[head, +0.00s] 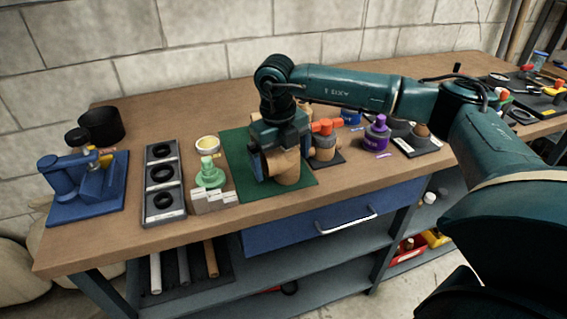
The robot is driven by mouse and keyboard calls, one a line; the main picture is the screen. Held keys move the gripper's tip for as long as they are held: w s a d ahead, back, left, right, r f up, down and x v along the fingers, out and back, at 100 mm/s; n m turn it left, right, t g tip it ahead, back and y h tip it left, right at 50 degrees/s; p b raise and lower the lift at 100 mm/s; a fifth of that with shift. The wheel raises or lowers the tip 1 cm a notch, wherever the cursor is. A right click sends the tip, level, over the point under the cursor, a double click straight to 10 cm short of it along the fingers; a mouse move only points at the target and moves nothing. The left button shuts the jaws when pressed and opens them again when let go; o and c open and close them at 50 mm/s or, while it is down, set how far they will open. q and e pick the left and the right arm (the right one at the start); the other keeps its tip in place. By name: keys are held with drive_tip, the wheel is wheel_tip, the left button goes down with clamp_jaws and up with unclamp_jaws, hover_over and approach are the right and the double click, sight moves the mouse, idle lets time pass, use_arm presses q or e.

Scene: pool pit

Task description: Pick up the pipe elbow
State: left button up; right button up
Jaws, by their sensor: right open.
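The pipe elbow (285,170) is tan-orange and stands on the green mat (234,160) on the workbench. My right arm reaches in from the right, and my right gripper (268,160) points down at the elbow. The gripper is open, with a finger in front of the elbow's left side and its body over the top. The upper part of the elbow is hidden behind the gripper. I cannot tell whether the fingers touch it. My left gripper is not in view.
Left of the mat are a green valve-like part (209,175), a grey tray with black rings (164,219) and a blue vise (70,185). Right of it stand an orange-handled valve (324,143) and a purple bottle (377,133). The bench front edge is mostly clear.

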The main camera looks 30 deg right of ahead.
drive_tip(key=shift+f, duration=0.2)
drive_tip(key=c, duration=1.1)
drive_tip(key=shift+o, duration=0.2)
drive_tip(key=shift+r, duration=0.15)
